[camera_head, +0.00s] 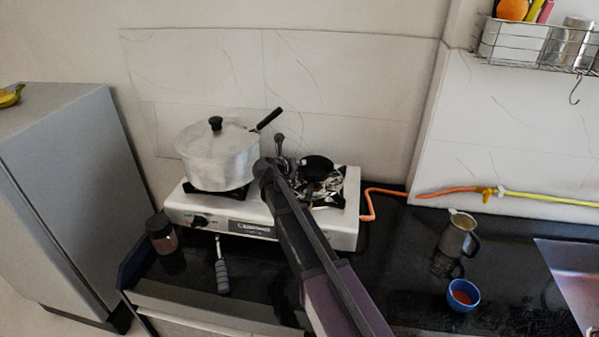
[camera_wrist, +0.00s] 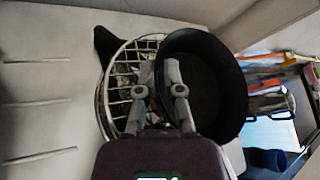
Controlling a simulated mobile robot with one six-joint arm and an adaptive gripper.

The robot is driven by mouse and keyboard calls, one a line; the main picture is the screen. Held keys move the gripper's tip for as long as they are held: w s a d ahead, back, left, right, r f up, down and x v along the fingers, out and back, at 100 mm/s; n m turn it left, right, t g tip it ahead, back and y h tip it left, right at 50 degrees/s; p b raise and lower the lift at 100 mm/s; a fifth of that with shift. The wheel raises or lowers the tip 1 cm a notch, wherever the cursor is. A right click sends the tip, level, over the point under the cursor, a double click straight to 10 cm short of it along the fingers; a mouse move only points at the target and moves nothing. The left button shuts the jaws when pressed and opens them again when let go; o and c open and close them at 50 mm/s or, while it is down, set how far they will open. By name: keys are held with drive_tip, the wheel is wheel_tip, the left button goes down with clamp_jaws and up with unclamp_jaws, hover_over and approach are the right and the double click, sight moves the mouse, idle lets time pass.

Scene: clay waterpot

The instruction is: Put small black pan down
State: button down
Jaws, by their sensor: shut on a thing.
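The small black pan (camera_head: 316,167) is above the right burner of the white gas stove (camera_head: 345,235). In the wrist view the pan (camera_wrist: 215,85) is a dark round bowl beside and partly over a round wire rack (camera_wrist: 116,90). My gripper (camera_wrist: 158,82) is shut on the pan at its left side; one finger shows in front of the pan. In the head view my arm hides much of the gripper (camera_head: 282,160) and the grip. I cannot tell whether the pan touches the rack or hangs just above it.
A large lidded metal pot (camera_head: 215,158) stands on the left burner, with a black handle (camera_head: 268,118) toward my gripper. A metal jug (camera_head: 456,235) and a blue cup (camera_head: 463,295) stand on the dark counter (camera_head: 400,285). A dark jar (camera_head: 163,235) stands left of the stove.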

drive_tip(key=shift+f+b, duration=0.55)
drive_tip(key=shift+f, duration=0.25)
drive_tip(key=shift+f, duration=0.15)
drive_tip(key=c, duration=0.8)
unclamp_jaws()
drive_tip(key=shift+s+a+r, duration=0.1)
drive_tip(key=shift+s+r, duration=0.05)
drive_tip(key=shift+r, duration=0.15)
drive_tip(key=p+v, duration=0.5)
drive_tip(key=v, duration=0.6)
drive_tip(key=shift+s+a+r, duration=0.15)
drive_tip(key=shift+s+a, duration=0.1)
